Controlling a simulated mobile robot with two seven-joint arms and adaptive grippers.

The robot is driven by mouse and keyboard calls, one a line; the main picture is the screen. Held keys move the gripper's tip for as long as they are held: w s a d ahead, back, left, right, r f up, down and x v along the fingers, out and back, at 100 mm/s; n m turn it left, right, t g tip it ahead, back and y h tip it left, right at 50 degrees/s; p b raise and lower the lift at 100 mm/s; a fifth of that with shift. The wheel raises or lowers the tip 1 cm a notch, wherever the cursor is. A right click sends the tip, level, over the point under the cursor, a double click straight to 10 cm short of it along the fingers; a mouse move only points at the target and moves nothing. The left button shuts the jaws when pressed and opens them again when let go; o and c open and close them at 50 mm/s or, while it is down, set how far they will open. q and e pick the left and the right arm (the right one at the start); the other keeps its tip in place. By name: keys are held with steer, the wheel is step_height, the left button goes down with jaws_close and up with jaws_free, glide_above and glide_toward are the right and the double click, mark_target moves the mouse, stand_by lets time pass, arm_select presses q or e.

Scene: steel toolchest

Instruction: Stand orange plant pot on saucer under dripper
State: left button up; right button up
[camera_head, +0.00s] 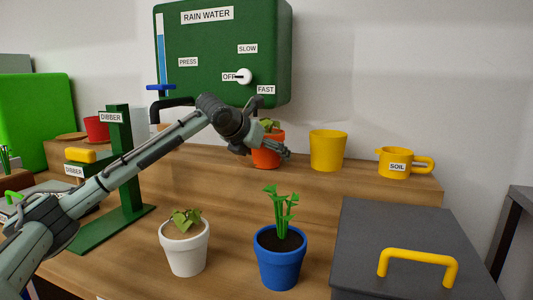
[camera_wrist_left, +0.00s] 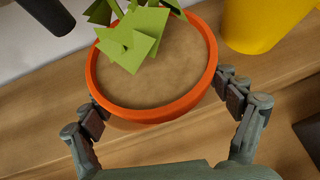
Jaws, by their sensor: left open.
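The orange plant pot (camera_head: 266,157) with drooping green leaves and pale brown soil stands on the raised wooden shelf, below the tank's right end. It also fills the middle of the left wrist view (camera_wrist_left: 150,112). My left gripper (camera_head: 270,150) is at the pot, with its open fingers on either side of the pot's wall; I cannot tell whether they touch it. The dripper is a black spout (camera_head: 168,103) under the green rain water tank (camera_head: 215,60), left of the pot. No saucer is clearly visible below the spout; my arm covers part of that area. My right gripper is not in view.
A yellow pot (camera_head: 328,150) and a yellow soil jug (camera_head: 396,163) stand right of the orange pot. A white pot (camera_head: 185,247) and a blue pot (camera_head: 279,260) stand in front. A grey box (camera_head: 395,230) is front right. A green dibber stand (camera_head: 125,165) is left.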

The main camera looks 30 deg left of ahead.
arm_select(q)
steer(key=shift+r, duration=0.15)
steer(key=v, duration=1.2)
stand_by(0.5)
stand_by(0.7)
steer(key=shift+c, duration=0.4)
